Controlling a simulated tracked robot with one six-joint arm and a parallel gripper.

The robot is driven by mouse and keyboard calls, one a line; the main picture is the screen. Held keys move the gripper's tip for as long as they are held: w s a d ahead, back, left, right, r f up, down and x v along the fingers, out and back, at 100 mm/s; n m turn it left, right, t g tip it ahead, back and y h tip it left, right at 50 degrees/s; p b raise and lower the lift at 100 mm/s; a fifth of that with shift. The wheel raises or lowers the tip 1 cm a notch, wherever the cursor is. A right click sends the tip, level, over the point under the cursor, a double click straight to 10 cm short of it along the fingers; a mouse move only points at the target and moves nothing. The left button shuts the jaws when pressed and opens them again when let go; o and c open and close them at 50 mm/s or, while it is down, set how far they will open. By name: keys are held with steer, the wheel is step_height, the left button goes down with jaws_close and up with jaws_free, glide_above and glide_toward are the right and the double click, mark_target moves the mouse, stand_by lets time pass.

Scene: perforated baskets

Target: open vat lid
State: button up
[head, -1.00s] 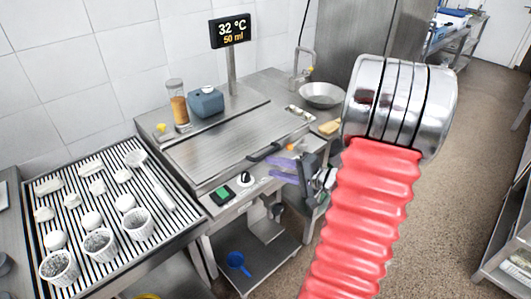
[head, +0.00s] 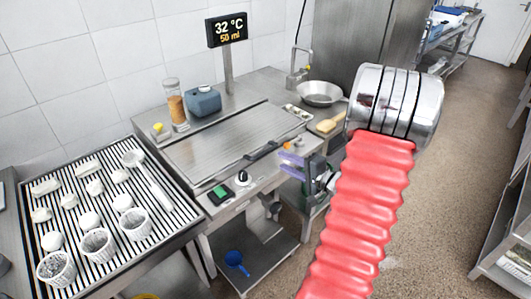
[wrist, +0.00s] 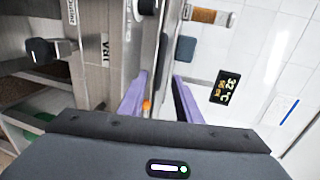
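The vat lid (head: 225,143) is a flat ribbed steel cover, lying closed on the steel vat in the head view. Its dark handle (head: 262,151) runs along the front right edge. My gripper (head: 291,163), with purple fingers, is just right of the handle's right end, near the vat's front corner. In the wrist view my gripper (wrist: 158,100) has its fingers apart, with the vat's front edge and a small orange spot showing between them. Nothing is clearly held. I cannot tell whether a finger touches the vat.
A control panel with a green switch (head: 219,192) and a black knob (head: 243,178) is on the vat's front. A blue container (head: 204,102) and a jar (head: 174,103) stand behind the lid. A drain table (head: 180,218) with white baskets is at left. A bowl (head: 319,93) is behind right.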

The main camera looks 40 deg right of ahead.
mark_target(265, 152)
steer(key=x, duration=1.1)
steer(key=shift+c, duration=0.4)
jaws_close()
steer(key=shift+s+d, duration=0.1)
steer(key=shift+d, duration=0.1)
steer(key=shift+a, duration=0.15)
